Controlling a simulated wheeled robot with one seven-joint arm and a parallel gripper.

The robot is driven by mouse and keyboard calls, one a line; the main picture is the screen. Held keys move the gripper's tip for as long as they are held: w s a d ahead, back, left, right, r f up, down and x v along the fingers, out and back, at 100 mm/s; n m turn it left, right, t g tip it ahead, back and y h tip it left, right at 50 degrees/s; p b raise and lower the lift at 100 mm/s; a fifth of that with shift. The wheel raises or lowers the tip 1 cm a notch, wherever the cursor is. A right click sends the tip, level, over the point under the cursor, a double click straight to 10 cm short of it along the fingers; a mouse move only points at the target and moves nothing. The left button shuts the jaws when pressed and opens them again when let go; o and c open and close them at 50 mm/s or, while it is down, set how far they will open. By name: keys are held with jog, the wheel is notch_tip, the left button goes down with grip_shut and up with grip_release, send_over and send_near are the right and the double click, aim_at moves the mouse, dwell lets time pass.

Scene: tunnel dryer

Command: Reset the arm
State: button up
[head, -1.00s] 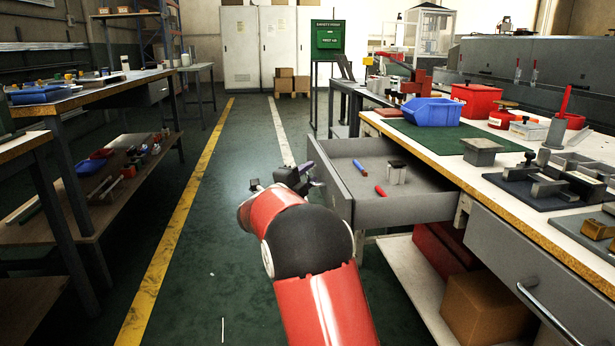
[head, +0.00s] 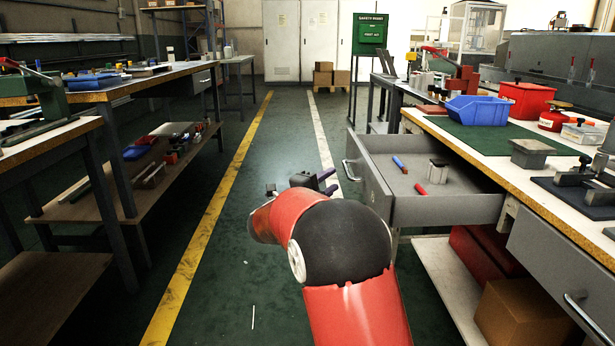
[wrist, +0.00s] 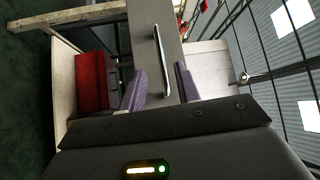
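My gripper (head: 328,181) is in the aisle, just left of the open drawer (head: 439,209), beyond my bent red arm in the head view. In the wrist view my gripper (wrist: 162,85) shows two purple fingers set apart with nothing between them. The drawer front with its metal handle (wrist: 161,60) appears beyond the fingers, and I see no contact with it. Much of the gripper body is hidden behind my arm in the head view.
The drawer juts from the right workbench (head: 520,200) and holds a blue marker (head: 400,164), a red marker (head: 420,189) and a small metal block (head: 437,171). A bench (head: 110,92) stands left.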

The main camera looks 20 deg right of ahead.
jog(key=s+a+r+n+t+y+p, duration=0.25)
jog(key=a+r+n+t+y, duration=0.3)
jog(key=r+n+y, duration=0.35)
jog(key=s+a+r+n+y+p, duration=0.1)
jog(key=s+a+n+y+p, duration=0.2)
jog(key=s+a+n+y, duration=0.45)
jog(key=s+d+f+n+g+p, duration=0.1)
jog(key=s+f+n+g, duration=0.2)
jog(key=s, duration=0.6)
jog(key=s+d+f+n+g+p, duration=0.1)
jog(key=s+f+n+g, duration=0.2)
jog(key=s, duration=0.7)
jog(key=s+d+f+n+g+p, duration=0.1)
jog(key=s+f+n+g, duration=0.3)
jog(key=s, duration=0.6)
jog(key=shift+s+f+n, duration=0.15)
jog(key=shift+s+n, duration=0.1)
jog(key=shift+n, duration=0.6)
